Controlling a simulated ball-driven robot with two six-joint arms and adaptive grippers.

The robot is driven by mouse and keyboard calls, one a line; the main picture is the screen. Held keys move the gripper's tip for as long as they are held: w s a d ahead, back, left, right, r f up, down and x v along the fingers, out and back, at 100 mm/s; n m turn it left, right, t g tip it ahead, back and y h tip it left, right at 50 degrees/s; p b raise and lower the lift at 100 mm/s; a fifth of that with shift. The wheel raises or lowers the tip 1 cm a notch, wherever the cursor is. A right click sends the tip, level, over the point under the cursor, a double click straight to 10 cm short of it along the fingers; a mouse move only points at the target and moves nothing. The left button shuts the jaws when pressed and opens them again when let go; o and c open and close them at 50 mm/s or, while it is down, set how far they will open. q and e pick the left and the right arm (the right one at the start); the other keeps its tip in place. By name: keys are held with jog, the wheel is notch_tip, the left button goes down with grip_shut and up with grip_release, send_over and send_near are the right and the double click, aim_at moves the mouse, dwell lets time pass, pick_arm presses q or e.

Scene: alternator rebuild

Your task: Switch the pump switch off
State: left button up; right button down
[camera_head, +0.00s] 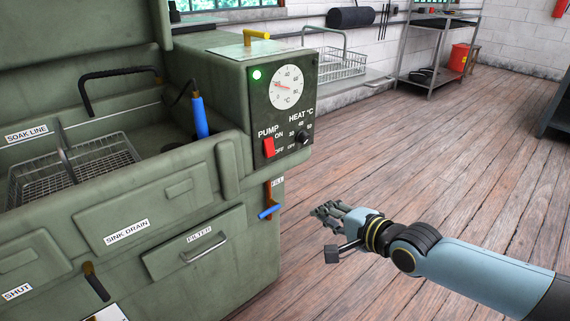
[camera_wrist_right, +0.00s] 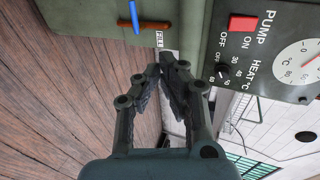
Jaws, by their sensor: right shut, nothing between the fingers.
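I cannot tell surely which way the rocker is tipped. A green lamp (camera_head: 257,75) above it is lit. My right gripper (camera_head: 317,211) is shut and empty, below and to the right of the panel, apart from the switch. In the wrist view its fingertips (camera_wrist_right: 166,62) meet beside the panel. My left gripper is not in view.
A heat knob (camera_head: 303,138) and a dial (camera_head: 287,87) share the panel. A blue-tipped fill lever (camera_head: 269,212) projects below it. The sink holds a wire basket (camera_head: 75,170) and a blue-handled tool (camera_head: 199,117). The wooden floor (camera_head: 400,160) to the right is clear.

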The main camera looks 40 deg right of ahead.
notch_tip(320, 180, up, 10)
jog(key=w+t+y+p, duration=0.1)
jog(key=w, duration=0.1)
jog(key=shift+r+n+t, duration=0.2)
jog(key=shift+n+t, duration=0.1)
jog(key=shift+n, duration=0.1)
jog(key=shift+w+a, duration=0.1)
jog(key=shift+a, duration=0.05)
jog(key=b, duration=0.9)
send_near(272, 154)
jog(key=x, duration=0.6)
jog(key=shift+w+a+f, duration=0.15)
jog(key=shift+w+f, duration=0.1)
jog(key=shift+w, duration=0.4)
